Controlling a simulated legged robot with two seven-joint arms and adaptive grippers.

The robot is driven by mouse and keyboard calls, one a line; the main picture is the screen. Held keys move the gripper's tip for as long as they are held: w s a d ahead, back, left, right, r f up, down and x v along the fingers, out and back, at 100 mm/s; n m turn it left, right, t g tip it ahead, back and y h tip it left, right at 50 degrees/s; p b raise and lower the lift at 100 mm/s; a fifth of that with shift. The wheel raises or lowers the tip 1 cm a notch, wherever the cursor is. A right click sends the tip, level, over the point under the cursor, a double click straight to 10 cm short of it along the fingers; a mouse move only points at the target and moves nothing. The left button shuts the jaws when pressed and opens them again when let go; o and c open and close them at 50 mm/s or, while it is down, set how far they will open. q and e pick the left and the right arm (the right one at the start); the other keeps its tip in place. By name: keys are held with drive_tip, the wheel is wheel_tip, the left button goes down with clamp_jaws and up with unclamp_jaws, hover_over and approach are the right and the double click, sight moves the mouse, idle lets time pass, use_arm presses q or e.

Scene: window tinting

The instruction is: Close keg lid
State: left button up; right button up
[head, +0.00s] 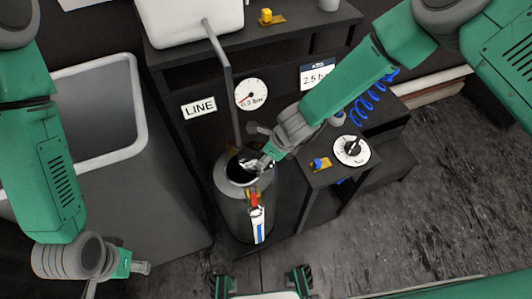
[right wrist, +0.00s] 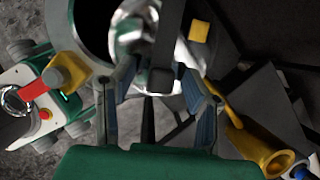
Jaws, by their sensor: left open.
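The grey keg (head: 232,205) stands upright in front of the dark rack, its round mouth dark and uncovered in the visible part. A shiny metal lid (right wrist: 130,38) with a dark lever (right wrist: 163,78) shows at the keg's mouth in the right wrist view. My right gripper (head: 258,163) is at the mouth and hides part of it. In the right wrist view its fingers (right wrist: 158,74) stand apart on both sides of the lever, with a visible gap at the left finger. My left gripper (head: 142,267) is open and empty, low at the left, away from the keg.
A grey bin (head: 130,165) stands left of the keg. The rack carries a pressure gauge (head: 251,95) and a LINE sign (head: 198,107). A vertical pipe (head: 228,85) runs down behind the mouth. A side stand with a dial (head: 351,151) is close on the right. The floor at right is clear.

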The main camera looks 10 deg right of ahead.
drive_tip(key=shift+w+r, duration=0.1)
drive_tip(key=shift+r, duration=0.05)
drive_tip(key=shift+d+r, duration=0.1)
drive_tip(key=shift+r, duration=0.35)
drive_tip(key=v, duration=1.1)
drive_tip(key=shift+f, duration=0.1)
